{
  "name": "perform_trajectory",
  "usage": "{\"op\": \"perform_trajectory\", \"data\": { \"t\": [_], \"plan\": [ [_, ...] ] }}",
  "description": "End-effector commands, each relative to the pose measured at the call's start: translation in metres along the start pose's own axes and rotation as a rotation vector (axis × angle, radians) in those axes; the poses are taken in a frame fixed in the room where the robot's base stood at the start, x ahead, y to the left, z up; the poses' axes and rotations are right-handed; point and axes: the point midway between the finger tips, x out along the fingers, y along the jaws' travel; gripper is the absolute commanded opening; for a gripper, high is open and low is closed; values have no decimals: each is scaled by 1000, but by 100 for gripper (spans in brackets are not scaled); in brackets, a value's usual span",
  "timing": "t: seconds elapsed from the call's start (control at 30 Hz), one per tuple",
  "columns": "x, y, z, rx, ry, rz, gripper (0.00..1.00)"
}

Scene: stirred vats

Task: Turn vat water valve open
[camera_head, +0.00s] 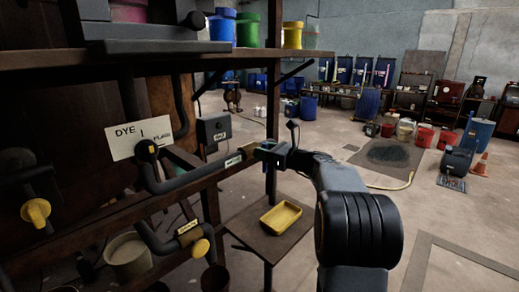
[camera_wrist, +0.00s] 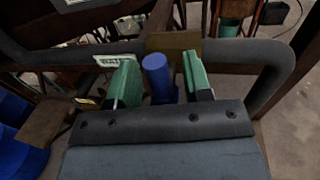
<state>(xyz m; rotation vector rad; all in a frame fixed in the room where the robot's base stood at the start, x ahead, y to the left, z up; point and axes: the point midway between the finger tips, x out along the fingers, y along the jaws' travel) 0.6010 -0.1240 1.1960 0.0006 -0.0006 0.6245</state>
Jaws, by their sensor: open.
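The blue handle (camera_wrist: 158,76) of the water valve shows in the wrist view, in front of a dark horizontal pipe (camera_wrist: 232,52). A pale label reading "WAT…" (camera_wrist: 114,61) is on that pipe, left of the handle. My gripper (camera_wrist: 160,82) is open, with one green finger on each side of the blue handle and a small gap visible on both sides. In the head view my gripper (camera_head: 262,151) is at the right end of the pipe, beside its green label (camera_head: 233,160). The blue handle is hidden there.
A yellow tray (camera_head: 281,217) sits on a low stand below my gripper. A wooden post (camera_head: 272,90) stands close behind.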

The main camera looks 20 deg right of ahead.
Motion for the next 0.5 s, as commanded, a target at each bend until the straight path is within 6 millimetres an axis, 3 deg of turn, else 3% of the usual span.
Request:
{"op": "perform_trajectory", "data": {
  "t": [0.2,0.5],
  "plan": [
    [14,0,0,0,0,0,45],
    [16,0,0,-1,0,0,45]
  ]
}}
